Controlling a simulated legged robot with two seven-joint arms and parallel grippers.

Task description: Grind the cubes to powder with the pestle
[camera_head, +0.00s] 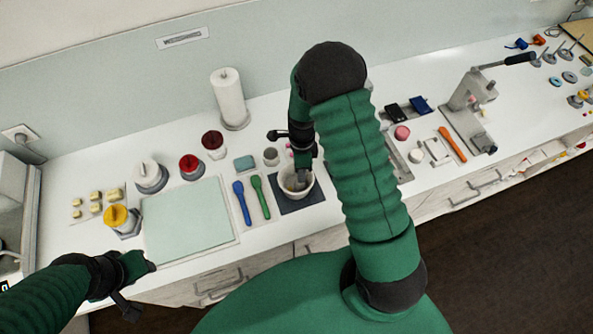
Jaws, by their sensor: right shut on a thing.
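The mortar, a pale bowl (312,184), stands on a dark square mat (288,207) near the front edge of the counter. My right gripper (302,165) points down over the bowl and is shut on the pestle (301,179), a grey piece whose lower end is inside the bowl. Something brownish shows in the bowl beside it, too small to tell whether it is cubes or powder. My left gripper (129,307) hangs at the lower left, off the counter's front edge; its jaws are not clear.
Blue (241,202) and green (260,197) spatulas lie left of the mat, beside a pale green board (187,220). Yellowish blocks (96,208) sit at the far left. A paper roll (228,97) stands behind. A grey press (468,105) stands right.

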